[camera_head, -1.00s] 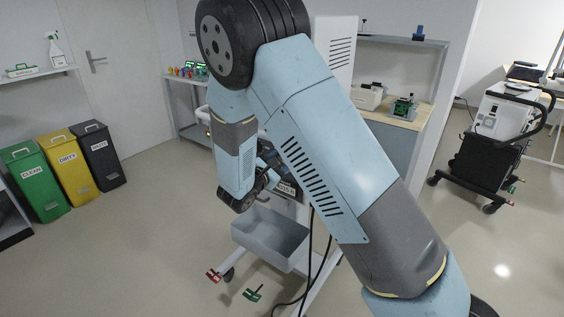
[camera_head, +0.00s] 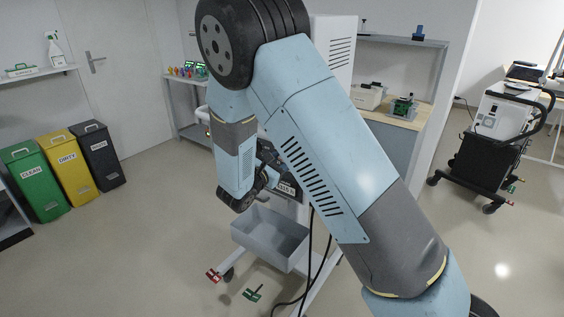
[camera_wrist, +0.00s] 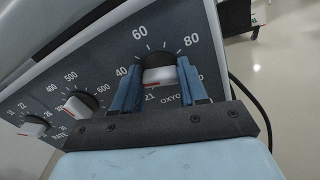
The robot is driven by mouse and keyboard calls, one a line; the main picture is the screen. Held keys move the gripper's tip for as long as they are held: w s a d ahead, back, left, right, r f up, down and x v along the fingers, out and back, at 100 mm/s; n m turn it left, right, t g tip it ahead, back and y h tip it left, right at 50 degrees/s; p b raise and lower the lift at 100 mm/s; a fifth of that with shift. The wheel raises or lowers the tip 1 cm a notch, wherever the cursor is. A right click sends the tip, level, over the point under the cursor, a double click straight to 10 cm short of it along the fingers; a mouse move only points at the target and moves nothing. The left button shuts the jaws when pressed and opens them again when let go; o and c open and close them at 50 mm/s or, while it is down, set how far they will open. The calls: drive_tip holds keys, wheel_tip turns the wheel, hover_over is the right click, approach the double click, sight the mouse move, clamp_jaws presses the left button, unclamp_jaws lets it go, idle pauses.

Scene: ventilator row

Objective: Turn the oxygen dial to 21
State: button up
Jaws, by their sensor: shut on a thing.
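The oxygen dial (camera_wrist: 158,74) is a dark round knob with a pale grip bar on the ventilator's dark panel, in the wrist view. Numbers 40, 60 and 80 ring its top, and 21 shows at its lower left. A red mark on the knob lies at its lower left, close to the 21. My gripper (camera_wrist: 159,88) is shut on the knob, with a blue finger on each side. The dial's label is partly hidden by my gripper. In the head view my arm hides most of the ventilator, and the dial does not show.
Two other dials sit left of the oxygen dial, a middle one (camera_wrist: 82,104) and a smaller-looking one (camera_wrist: 33,127). In the head view a grey bin (camera_head: 270,238) hangs below the panel, and cables run down beside it. Open floor lies to the left.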

drive_tip(key=n, duration=1.2)
drive_tip(key=shift+w+a+f, duration=0.1)
drive_tip(key=shift+a, duration=0.2)
idle(0.3)
drive_tip(key=o, duration=1.1)
drive_tip(key=shift+c, duration=0.2)
drive_tip(key=v, duration=1.3)
drive_tip(key=shift+s+a, duration=0.25)
drive_tip(key=shift+s, duration=0.05)
drive_tip(key=shift+f, duration=0.1)
